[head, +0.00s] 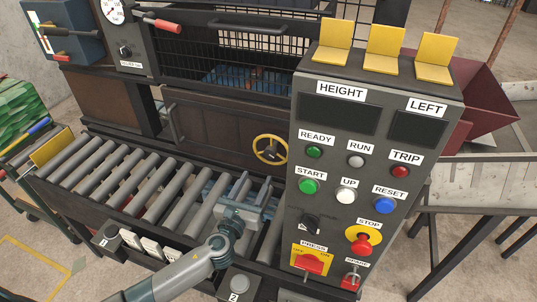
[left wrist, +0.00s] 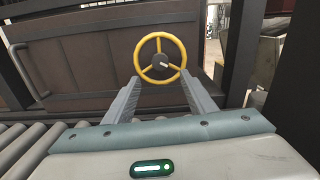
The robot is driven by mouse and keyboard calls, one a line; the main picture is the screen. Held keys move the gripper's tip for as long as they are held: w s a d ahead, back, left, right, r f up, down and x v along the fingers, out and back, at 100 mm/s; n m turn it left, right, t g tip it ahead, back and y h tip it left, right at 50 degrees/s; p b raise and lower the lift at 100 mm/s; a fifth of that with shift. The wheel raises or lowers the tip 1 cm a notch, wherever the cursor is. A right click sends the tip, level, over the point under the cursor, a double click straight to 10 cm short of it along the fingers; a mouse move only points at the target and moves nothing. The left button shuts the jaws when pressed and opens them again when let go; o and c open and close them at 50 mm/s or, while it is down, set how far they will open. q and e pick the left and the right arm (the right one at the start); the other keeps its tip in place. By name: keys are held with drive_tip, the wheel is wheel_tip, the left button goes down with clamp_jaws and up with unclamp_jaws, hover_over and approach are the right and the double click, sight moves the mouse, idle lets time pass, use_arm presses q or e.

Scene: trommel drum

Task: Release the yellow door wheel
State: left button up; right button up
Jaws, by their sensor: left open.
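The yellow door wheel (head: 269,149) is a spoked ring on the brown door (head: 215,135), just left of the control panel. My left gripper (head: 258,188) is over the rollers, in front of and below the wheel. In the left wrist view its two fingers (left wrist: 160,92) are spread apart with nothing between them. The fingertips point toward the lower part of the wheel and appear apart from it. My right gripper is not in view.
The grey control panel (head: 362,170) with buttons and yellow flaps stands right of the wheel. The roller conveyor (head: 130,180) runs below the door. A door handle (head: 169,122) sticks out at the left. A mesh guard (head: 235,50) is above.

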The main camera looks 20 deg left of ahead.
sight(267, 158)
use_arm(q)
drive_tip(key=w, duration=0.6)
drive_tip(key=w+p, duration=0.1)
drive_tip(key=w, duration=0.5)
drive_tip(key=shift+w+d, duration=0.2)
drive_tip(key=shift+w, duration=0.1)
drive_tip(key=c, duration=1)
